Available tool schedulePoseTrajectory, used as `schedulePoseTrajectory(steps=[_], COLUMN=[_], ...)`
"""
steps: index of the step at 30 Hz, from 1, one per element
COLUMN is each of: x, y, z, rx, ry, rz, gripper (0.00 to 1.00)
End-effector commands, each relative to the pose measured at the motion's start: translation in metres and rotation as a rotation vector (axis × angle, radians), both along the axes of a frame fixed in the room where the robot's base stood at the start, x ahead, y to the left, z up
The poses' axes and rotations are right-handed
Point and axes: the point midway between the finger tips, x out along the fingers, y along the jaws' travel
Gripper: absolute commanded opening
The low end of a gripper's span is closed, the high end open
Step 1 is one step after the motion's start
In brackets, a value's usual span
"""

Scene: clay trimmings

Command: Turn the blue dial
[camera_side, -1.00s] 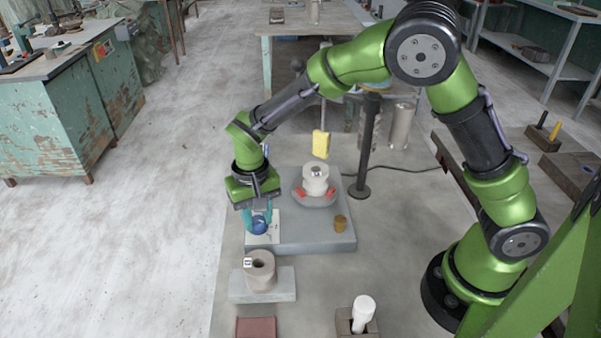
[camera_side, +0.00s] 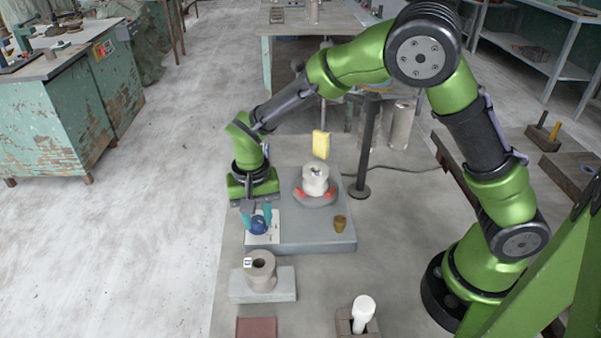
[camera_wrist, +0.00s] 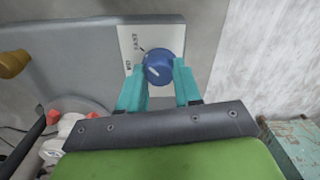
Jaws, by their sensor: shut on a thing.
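The blue dial (camera_side: 259,226) sits on a white label plate (camera_side: 273,238) at the left front of a grey slab-like base (camera_side: 310,244). My gripper (camera_side: 257,218) has teal fingers and comes down over the dial from above. In the wrist view the fingers (camera_wrist: 160,82) stand on either side of the dial, shut on it.
A yellow sponge (camera_side: 320,145) hangs by a dark post (camera_side: 367,150). A clay cylinder (camera_side: 262,272) stands on a block in front. A white-handled tool (camera_side: 362,312) stands in a holder.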

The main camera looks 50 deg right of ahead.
Motion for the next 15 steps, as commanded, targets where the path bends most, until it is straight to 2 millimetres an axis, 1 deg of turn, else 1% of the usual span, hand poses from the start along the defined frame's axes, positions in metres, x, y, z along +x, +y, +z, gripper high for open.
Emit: schedulePoseTrajectory(steps=[1, 5, 6, 15], x=[-0.0001, 0.0000, 0.0001, 0.0003], y=[0.0001, 0.0000, -0.0001, 0.0001], z=[0.0012, 0.0008, 0.0007, 0.0030], rx=[0.002, 0.001, 0.001, 0.002], ry=[0.001, 0.000, 0.000, -0.001], rz=[-0.004, -0.003, -0.003, 0.000], gripper=[0.38, 0.58, 0.59, 0.59])
